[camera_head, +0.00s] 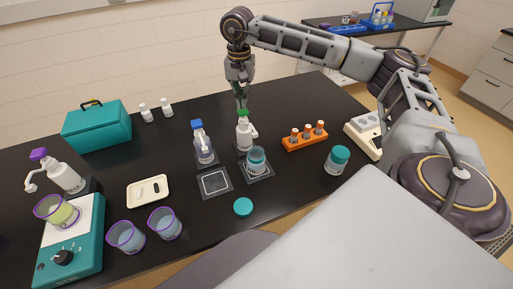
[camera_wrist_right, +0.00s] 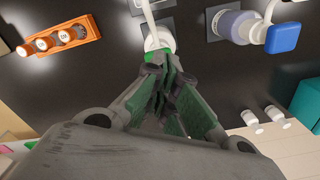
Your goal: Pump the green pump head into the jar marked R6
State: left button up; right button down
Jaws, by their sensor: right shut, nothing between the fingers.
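A white pump bottle (camera_head: 244,134) with a green pump head (camera_head: 243,114) stands upright near the middle of the table. The green head also shows in the right wrist view (camera_wrist_right: 158,55), with its white spout pointing away from me. A clear jar (camera_head: 257,160) with bluish contents stands on a dark mat at the front of this bottle, near its spout; I cannot read its marking. My right gripper (camera_head: 241,103) is shut and empty, pointing down right above the green head. Its fingertips (camera_wrist_right: 166,76) partly cover the head; I cannot tell whether they touch it. My left gripper is out of view.
A blue-headed pump bottle (camera_head: 203,145) stands left of the green one, behind an empty mat (camera_head: 214,195). A teal lid (camera_head: 243,207) lies in front. An orange rack (camera_head: 305,141) and a teal-lidded jar (camera_head: 336,162) stand right. Purple-rimmed cups (camera_head: 126,237) are front left.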

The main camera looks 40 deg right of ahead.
jog(key=shift+f+b, duration=1.15)
jog(key=shift+f, duration=0.55)
dwell(0.6)
jog(key=shift+r, duration=0.15)
jog(key=shift+r+p, duration=0.9)
jog(key=shift+r, duration=0.6)
jog(key=shift+f+b, duration=1.2)
jog(key=shift+f, duration=0.5)
jog(key=shift+r, duration=0.15)
jog(key=shift+r+p, duration=0.95)
jog(key=shift+r, duration=0.6)
jog(key=shift+f+b, duration=0.3)
jog(key=shift+f, duration=0.15)
